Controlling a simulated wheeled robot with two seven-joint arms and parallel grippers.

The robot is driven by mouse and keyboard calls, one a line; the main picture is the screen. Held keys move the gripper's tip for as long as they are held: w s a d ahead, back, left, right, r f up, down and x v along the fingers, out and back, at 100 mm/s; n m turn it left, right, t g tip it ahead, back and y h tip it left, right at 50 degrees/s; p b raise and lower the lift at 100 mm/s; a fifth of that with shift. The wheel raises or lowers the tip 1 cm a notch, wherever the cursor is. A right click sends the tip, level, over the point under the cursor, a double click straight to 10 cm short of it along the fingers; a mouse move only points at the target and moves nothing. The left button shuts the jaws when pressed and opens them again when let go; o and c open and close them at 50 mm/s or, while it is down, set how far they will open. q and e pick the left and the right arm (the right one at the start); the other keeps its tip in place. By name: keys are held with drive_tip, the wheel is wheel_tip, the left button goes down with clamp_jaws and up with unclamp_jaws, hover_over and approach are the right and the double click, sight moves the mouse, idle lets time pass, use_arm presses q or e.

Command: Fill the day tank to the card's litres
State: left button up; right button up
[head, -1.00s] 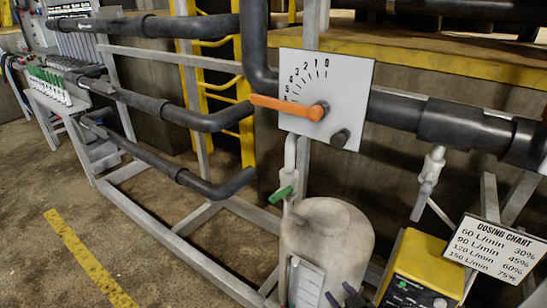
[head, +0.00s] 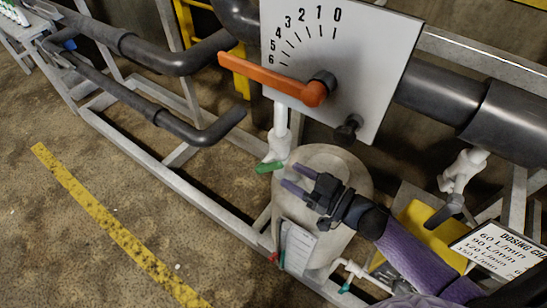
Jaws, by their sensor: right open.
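The beige day tank (head: 325,158) stands below a white dial plate (head: 385,45) numbered 0 to 6. The plate's orange lever (head: 268,80) points left, just past the 6. A white spout (head: 278,130) with a green handle (head: 269,167) comes down beside the tank's top. A pale gauge plate (head: 298,246) is on the tank's front; its marks are too small to read. My right gripper (head: 294,180) is open and empty in front of the tank, its fingertips close to the green handle and apparently apart from it. My left gripper is out of view.
A dosing chart (head: 505,256), partly cut off, and a yellow unit (head: 428,232) are at the right. A black knob (head: 348,129) sits under the lever. Dark pipes (head: 150,110) and a grey frame run left. The floor at the lower left is clear.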

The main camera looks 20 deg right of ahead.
sight(280, 168)
drive_tip(key=b+x, duration=0.1)
drive_tip(key=x, duration=0.4)
drive_tip(key=shift+w+a, duration=0.25)
drive_tip(key=shift+w, duration=0.05)
clamp_jaws()
idle(0.6)
idle(0.4)
